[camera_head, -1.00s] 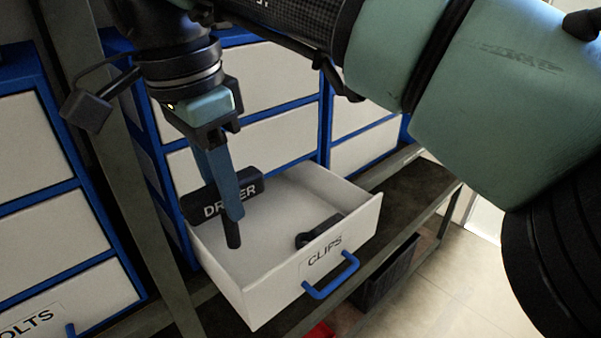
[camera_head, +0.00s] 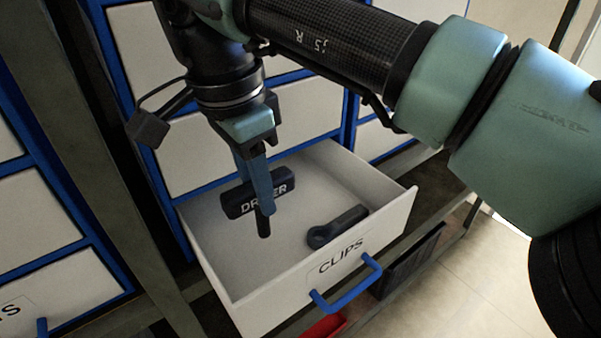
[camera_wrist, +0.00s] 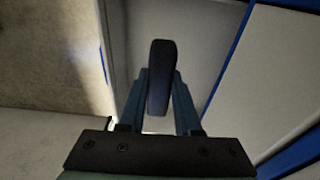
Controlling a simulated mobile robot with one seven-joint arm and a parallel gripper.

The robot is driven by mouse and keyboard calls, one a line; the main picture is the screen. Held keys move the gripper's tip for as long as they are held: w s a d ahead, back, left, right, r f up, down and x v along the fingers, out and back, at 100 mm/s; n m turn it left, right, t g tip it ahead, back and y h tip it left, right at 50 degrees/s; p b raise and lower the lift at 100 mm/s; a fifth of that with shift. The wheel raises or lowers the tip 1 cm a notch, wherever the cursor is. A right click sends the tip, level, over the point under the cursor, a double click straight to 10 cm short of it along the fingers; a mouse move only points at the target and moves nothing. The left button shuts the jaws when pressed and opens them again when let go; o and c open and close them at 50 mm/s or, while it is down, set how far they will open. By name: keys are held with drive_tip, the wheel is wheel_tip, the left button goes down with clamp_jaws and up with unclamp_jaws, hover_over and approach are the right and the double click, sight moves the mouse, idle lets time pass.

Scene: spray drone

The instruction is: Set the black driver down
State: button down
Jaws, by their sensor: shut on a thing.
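The black driver (camera_head: 240,204), with white lettering on its handle, is between the blue fingers of my gripper (camera_head: 265,205). My gripper is shut on it, and the fingers cover part of the lettering. The driver lies across the fingers over the back left part of the open drawer (camera_head: 225,283). A dark tip points down below the fingers. I cannot tell whether the driver touches the drawer floor. In the wrist view the driver (camera_wrist: 160,80) shows as a dark bar between the fingers (camera_wrist: 160,112).
The white drawer, labelled CLIPS, has a blue handle (camera_head: 347,287) and holds a dark tool (camera_head: 337,227) near its front right. Blue-framed cabinets with shut drawers stand around it. A metal shelf post (camera_head: 105,185) rises at left. Drawer floor between is clear.

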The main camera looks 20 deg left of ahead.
sight(263, 234)
wheel_tip(263, 234, down, 4)
drive_tip(key=shift+s+f+p, duration=0.1)
drive_tip(key=shift+s+p, duration=0.05)
drive_tip(key=shift+p, duration=0.35)
drive_tip(key=shift+f+p, duration=0.4)
drive_tip(key=shift+f, duration=1.4)
drive_tip(key=shift+f, duration=0.15)
drive_tip(key=c, duration=0.6)
unclamp_jaws()
drive_tip(key=r, duration=0.4)
drive_tip(key=r+b, duration=0.1)
drive_tip(key=r, duration=0.3)
drive_tip(key=s+a+r+b, duration=0.1)
drive_tip(key=r, duration=0.3)
drive_tip(key=shift+r, duration=0.15)
